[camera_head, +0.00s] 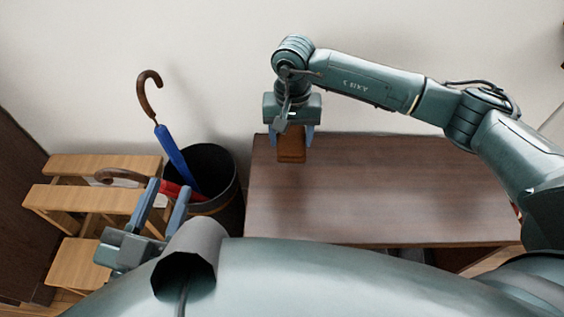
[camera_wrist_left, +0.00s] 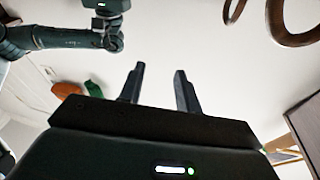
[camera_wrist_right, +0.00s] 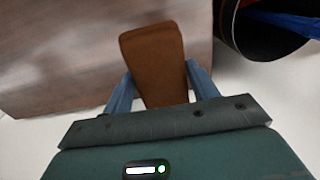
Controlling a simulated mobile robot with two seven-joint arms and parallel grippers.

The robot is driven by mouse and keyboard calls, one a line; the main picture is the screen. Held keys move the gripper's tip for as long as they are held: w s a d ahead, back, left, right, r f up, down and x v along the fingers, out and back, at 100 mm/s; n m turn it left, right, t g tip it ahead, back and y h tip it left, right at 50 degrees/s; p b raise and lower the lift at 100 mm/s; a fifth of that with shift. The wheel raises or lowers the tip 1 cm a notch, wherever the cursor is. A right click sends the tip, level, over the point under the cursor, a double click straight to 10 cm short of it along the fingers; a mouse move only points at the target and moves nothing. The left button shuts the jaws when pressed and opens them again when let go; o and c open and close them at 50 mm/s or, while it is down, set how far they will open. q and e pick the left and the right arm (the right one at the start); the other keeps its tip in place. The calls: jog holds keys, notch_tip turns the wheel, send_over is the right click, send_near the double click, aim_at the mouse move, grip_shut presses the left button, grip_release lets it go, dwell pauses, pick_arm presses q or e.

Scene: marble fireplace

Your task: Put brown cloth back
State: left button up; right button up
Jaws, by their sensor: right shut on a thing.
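The brown cloth (camera_head: 291,147) is a small folded block at the left end of the dark wooden table (camera_head: 390,190), near its back edge. In the right wrist view the cloth (camera_wrist_right: 153,65) stands between the two blue fingers. My right gripper (camera_head: 291,140) points down and is shut on the cloth. Whether the cloth touches the table top is hard to tell. My left gripper (camera_head: 165,208) is at the lower left in the head view, fingers pointing up and apart. In the left wrist view its fingers (camera_wrist_left: 158,88) are apart with nothing between them.
A black bin (camera_head: 222,195) left of the table holds a blue umbrella (camera_head: 172,155) and a red one (camera_head: 172,191). A light wooden step shelf (camera_head: 80,200) stands further left, near my left gripper. The middle and right of the table top look bare.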

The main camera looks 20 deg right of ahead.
aim_at(290, 168)
notch_tip(290, 168, down, 8)
jog(key=shift+s+r+b, duration=0.1)
jog(key=shift+b, duration=1.1)
jog(key=shift+f, duration=0.35)
pick_arm(q)
jog(key=shift+d+n+h, duration=0.25)
jog(key=shift+n+h, duration=0.05)
pick_arm(e)
jog(key=shift+f, duration=0.1)
jog(key=o, duration=0.9)
pick_arm(q)
jog(key=shift+w+r+t, duration=0.1)
jog(key=shift+t, duration=0.2)
pick_arm(e)
jog(key=shift+o, duration=0.2)
pick_arm(q)
jog(key=shift+r, duration=0.1)
